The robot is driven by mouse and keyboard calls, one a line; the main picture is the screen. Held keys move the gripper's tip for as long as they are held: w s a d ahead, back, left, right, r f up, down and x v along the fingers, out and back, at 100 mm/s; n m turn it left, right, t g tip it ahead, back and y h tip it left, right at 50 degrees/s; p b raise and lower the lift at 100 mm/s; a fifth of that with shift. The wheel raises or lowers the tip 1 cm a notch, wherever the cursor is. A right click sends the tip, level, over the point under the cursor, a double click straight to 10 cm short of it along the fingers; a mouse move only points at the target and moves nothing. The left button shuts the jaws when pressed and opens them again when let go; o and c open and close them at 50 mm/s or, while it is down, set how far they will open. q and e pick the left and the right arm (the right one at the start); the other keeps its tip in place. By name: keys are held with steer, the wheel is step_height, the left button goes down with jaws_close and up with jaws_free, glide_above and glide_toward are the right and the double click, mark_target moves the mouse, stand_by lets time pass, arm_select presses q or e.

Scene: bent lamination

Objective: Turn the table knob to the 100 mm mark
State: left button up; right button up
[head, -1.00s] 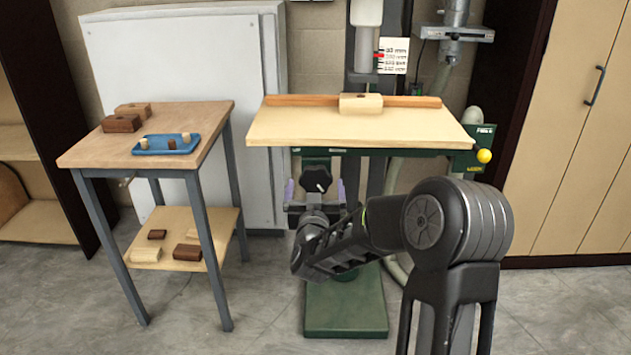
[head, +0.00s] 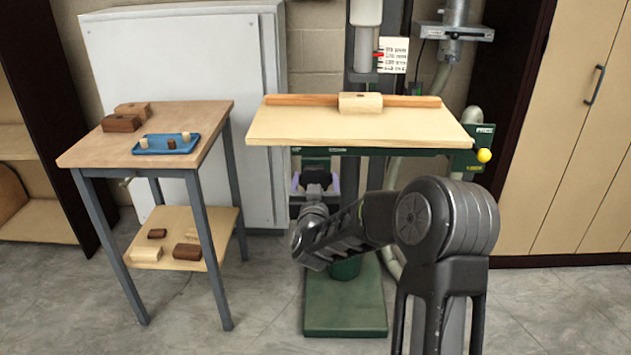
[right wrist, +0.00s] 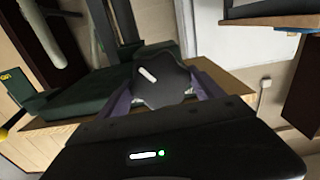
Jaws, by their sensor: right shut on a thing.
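The table knob (right wrist: 163,78) is black and lobed with a white mark, close in front of my right wrist camera. My right gripper (right wrist: 160,95) is shut on it, with a purple-grey finger on each side. In the head view the right gripper (head: 315,183) is under the front of the drill-press table (head: 290,128), and my wrist partly hides the knob. The scale (head: 393,55), a white card with a red pointer beside it, is on the column behind the table; its numbers are too small to read surely. My left gripper is in neither view.
A wooden side table (head: 75,155) at the left carries a blue tray (head: 150,152) and brown blocks, with more blocks on its lower shelf. A wood block (head: 360,103) sits against the fence on the press table. A yellow-knobbed lever (head: 484,155) sticks out at the right.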

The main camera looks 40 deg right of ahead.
steer(key=c, duration=0.5)
steer(key=shift+a+n, duration=0.1)
steer(key=shift+n, duration=1.4)
steer(key=o, duration=1.3)
steer(key=shift+o, duration=0.2)
steer(key=v, duration=0.7)
steer(key=shift+s+a, duration=0.2)
steer(key=shift+s, duration=0.1)
